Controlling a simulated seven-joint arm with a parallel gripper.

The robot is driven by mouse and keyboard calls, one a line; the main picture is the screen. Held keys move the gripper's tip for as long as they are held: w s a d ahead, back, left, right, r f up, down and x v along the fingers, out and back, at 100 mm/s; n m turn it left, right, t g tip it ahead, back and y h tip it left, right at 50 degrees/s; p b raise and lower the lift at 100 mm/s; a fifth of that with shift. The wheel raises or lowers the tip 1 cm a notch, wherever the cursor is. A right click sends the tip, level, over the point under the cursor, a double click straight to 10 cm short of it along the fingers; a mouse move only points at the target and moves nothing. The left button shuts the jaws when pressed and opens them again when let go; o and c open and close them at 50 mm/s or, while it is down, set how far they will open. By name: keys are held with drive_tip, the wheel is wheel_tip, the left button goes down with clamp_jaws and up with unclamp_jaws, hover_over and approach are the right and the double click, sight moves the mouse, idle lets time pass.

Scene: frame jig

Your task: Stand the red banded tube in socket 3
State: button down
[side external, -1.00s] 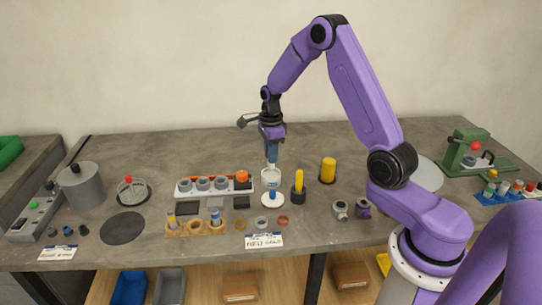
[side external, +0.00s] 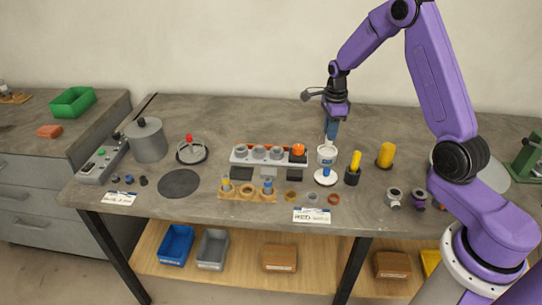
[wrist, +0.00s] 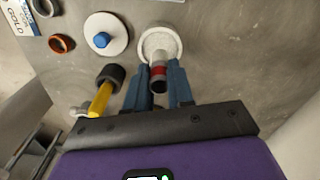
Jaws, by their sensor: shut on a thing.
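My gripper (wrist: 158,88) is shut on the red banded tube (wrist: 158,71), whose red band and dark end show between the blue fingers in the wrist view. The tube's far end overlaps a white cup (wrist: 172,37) with pale grainy contents; I cannot tell how deep it reaches. In the side view my gripper (side external: 331,135) is just above the cup (side external: 327,156), and the tube is hardly visible. A white rack (side external: 268,165) with a row of grey ring sockets (side external: 259,152) stands left of the cup. I cannot read socket numbers.
A wooden block (side external: 246,195) with two banded tubes is in front of the rack. A white disc with a blue knob (side external: 325,177), a black holder with a yellow handle (side external: 353,170) and a yellow cylinder (side external: 385,154) stand near the cup. The back of the bench is clear.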

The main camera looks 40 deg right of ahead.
drive_tip(key=w+a+r, duration=0.2)
drive_tip(key=w+a, duration=0.9)
drive_tip(key=a, duration=0.1)
drive_tip(key=shift+w+f, duration=0.15)
drive_tip(key=shift+f, duration=2.05)
drive_tip(key=shift+f, duration=0.15)
drive_tip(key=shift+f, duration=1.4)
drive_tip(key=c, duration=0.8)
unclamp_jaws()
drive_tip(key=shift+o, duration=0.2)
